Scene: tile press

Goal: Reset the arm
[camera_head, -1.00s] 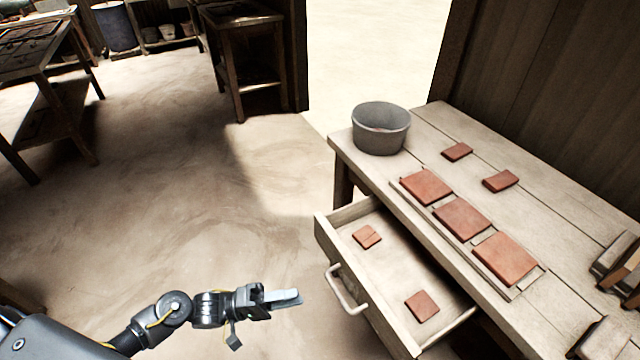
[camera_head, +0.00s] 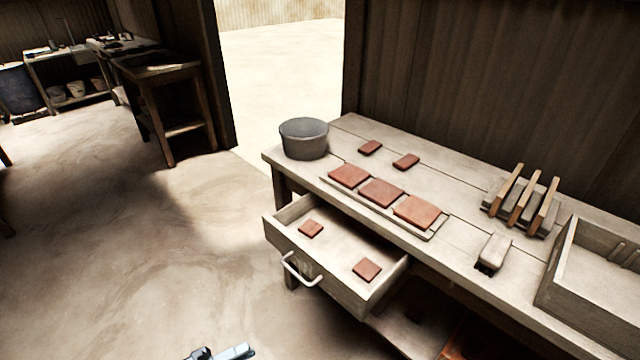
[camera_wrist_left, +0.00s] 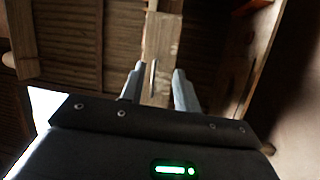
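My left gripper (camera_head: 228,353) shows only at the bottom edge of the head view, over the floor, left of and in front of the open drawer (camera_head: 335,290). In the left wrist view its two fingers (camera_wrist_left: 157,88) stand apart with nothing held between them. Wooden beams and planks show behind them. It is clear of the drawer and the table in the head view. My right gripper is not in view.
The wooden table (camera_head: 465,262) carries a grey bucket (camera_head: 304,140), red tiles (camera_head: 381,192), a slotted rack (camera_head: 521,205), a brush-like block (camera_head: 493,252) and a wooden tray (camera_head: 600,290). Two small tiles lie in the drawer. Open floor (camera_head: 130,270) lies left.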

